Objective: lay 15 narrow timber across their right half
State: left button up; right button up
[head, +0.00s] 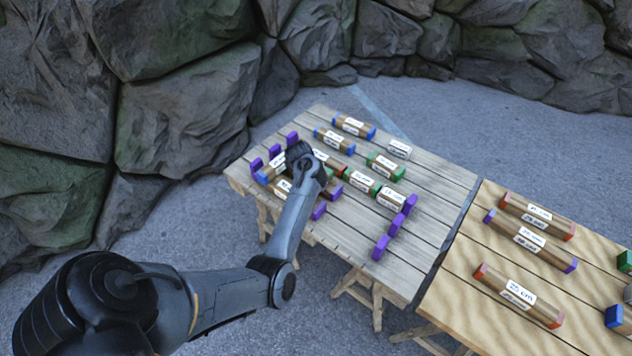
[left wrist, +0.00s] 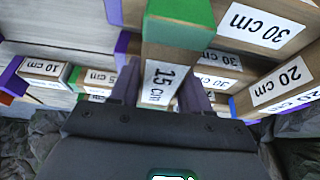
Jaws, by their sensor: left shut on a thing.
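My left gripper (left wrist: 160,90) is shut on a timber with a green end (left wrist: 178,22), whose white label reads 15 cm. In the left wrist view, timbers labelled 30 cm (left wrist: 262,25) and 20 cm (left wrist: 280,82) lie close around it, with purple and blue ends. I cannot tell whether the held timber touches them. In the head view, my left wrist (head: 303,158) is above the group of timbers on the grey plank table (head: 415,250), and hides the held piece and part of the group. My right gripper is not in view.
A green-ended timber (head: 386,166), blue-ended timbers (head: 353,127) and a small white-labelled block (head: 398,150) lie at the back. Purple-ended pieces (head: 381,247) are at the right. A lighter table (head: 465,265) holds longer timbers (head: 518,295). The grey table's front right is bare.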

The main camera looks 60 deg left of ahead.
pick_arm(q)
jog(key=shift+f, duration=0.35)
jog(key=o, duration=1.2)
